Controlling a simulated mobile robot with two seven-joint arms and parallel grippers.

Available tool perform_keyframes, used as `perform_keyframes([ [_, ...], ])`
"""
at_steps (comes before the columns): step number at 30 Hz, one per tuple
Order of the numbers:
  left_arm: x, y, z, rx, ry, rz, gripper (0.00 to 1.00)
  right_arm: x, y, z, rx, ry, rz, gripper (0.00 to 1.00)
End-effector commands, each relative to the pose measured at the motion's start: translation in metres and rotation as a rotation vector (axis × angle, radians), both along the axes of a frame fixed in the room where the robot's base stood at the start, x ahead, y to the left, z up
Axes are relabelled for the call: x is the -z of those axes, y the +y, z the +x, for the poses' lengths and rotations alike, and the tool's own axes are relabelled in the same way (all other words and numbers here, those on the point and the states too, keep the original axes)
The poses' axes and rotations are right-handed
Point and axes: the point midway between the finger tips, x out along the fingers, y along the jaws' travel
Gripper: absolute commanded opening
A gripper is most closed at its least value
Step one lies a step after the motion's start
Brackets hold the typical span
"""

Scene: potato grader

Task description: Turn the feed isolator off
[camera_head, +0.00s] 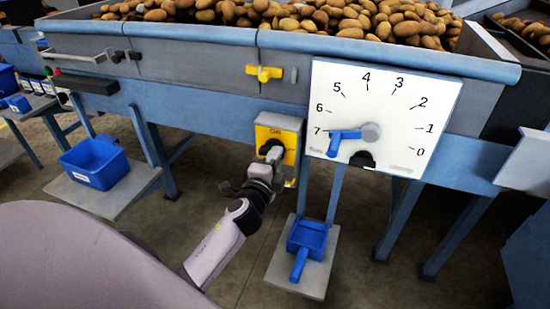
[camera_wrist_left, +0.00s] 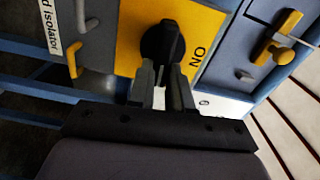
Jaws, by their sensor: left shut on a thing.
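The feed isolator is a yellow plate (camera_head: 280,128) on the blue frame below the hopper; it fills the middle of the left wrist view (camera_wrist_left: 130,42). Its round black knob (camera_wrist_left: 162,40) sits on the plate, with the word ON printed beside it. My left gripper (camera_head: 270,157) reaches up to the plate from below. In the left wrist view, its two fingers (camera_wrist_left: 161,80) are closed on the knob, one on each side. The fingers hide part of the knob, and its exact setting is hard to tell. My right gripper is not in view.
A white dial board (camera_head: 380,115) with a blue pointer near 7 is close to the right. A yellow handle (camera_head: 264,73) is above the isolator. A yellow hook (camera_wrist_left: 75,60) sits beside the plate. A blue scoop (camera_head: 305,240) and blue bin (camera_head: 95,162) stand below.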

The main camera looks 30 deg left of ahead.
Motion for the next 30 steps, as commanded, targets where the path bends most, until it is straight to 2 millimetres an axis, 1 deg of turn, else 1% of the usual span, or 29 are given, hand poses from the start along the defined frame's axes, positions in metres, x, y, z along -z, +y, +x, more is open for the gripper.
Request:
perform_keyframes([
  [9,0.0028,-0.0002,-0.0004,0.0,0.024,0.093,0.0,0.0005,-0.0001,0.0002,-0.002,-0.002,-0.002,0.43],
  [23,0.0033,-0.0001,-0.0005,0.0,0.03,0.11,0.0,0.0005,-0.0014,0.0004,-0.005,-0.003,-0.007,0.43],
  [24,0.0033,-0.0001,-0.0005,0.0,0.03,0.11,0.23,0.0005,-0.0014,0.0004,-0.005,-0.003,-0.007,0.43],
  [26,0.0033,-0.0001,-0.0005,0.0,0.03,0.11,0.42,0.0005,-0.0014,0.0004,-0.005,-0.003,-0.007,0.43],
  [27,0.0032,-0.0001,-0.0004,0.0,0.028,0.109,0.45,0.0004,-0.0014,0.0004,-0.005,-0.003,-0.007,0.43],
  [30,0.0028,-0.0001,-0.0003,0.0,0.028,0.108,0.45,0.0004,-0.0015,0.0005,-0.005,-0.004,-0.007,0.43],
])
